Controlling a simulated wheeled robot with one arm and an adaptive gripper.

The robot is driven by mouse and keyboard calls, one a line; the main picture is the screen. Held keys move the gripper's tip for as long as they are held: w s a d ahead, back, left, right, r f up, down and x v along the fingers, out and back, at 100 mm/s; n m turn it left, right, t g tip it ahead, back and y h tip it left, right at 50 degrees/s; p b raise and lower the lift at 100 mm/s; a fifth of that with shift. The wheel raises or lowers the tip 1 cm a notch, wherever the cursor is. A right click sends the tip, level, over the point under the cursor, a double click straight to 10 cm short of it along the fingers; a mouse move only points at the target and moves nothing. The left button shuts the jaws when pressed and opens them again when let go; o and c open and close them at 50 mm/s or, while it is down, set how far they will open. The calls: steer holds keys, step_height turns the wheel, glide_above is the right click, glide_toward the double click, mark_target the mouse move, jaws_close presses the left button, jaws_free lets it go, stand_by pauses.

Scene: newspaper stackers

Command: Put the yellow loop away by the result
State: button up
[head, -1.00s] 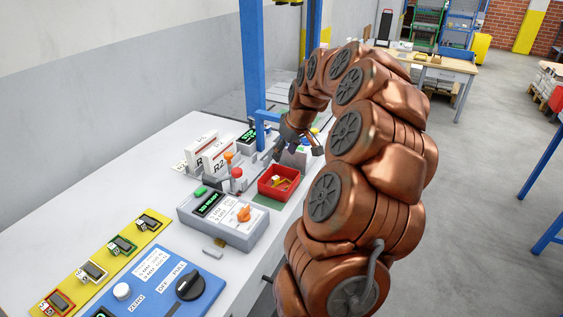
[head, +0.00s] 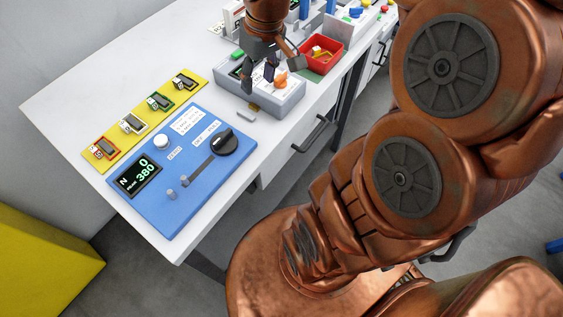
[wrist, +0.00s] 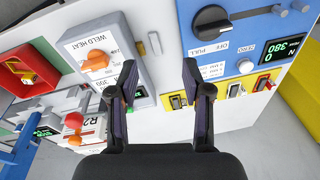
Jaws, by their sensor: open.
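The yellow board (head: 135,123) bears several small clips with coloured frames; the one at its far end (head: 185,83) looks yellow, but I cannot tell whether it is the yellow loop. Yellow pieces (head: 321,53) also lie in the red bin (head: 309,64). The blue pull panel (head: 170,175) has a black knob (head: 224,142), two small pegs and a display (head: 138,173) reading N 0, peak 380. My gripper (head: 258,80) is open and empty, above the grey weld-heat box (head: 285,100).
The weld-heat box has an orange knob (head: 280,79). A small grey plate (head: 246,116) lies on the table in front of it. White R-marked boxes, partly hidden, stand behind my gripper. White table is clear left of the yellow board.

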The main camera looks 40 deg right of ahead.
steer(key=s+a+f+g, duration=0.1)
steer(key=s+a, duration=0.3)
steer(key=s, duration=0.5)
steer(key=s+a+f+m+g+h, duration=0.1)
steer(key=s+a+f+g, duration=0.1)
steer(key=s, duration=0.7)
steer(key=shift+s+a+f, duration=0.3)
steer(key=shift+a+f, duration=0.25)
steer(key=shift+a, duration=0.5)
steer(key=shift+r, duration=0.15)
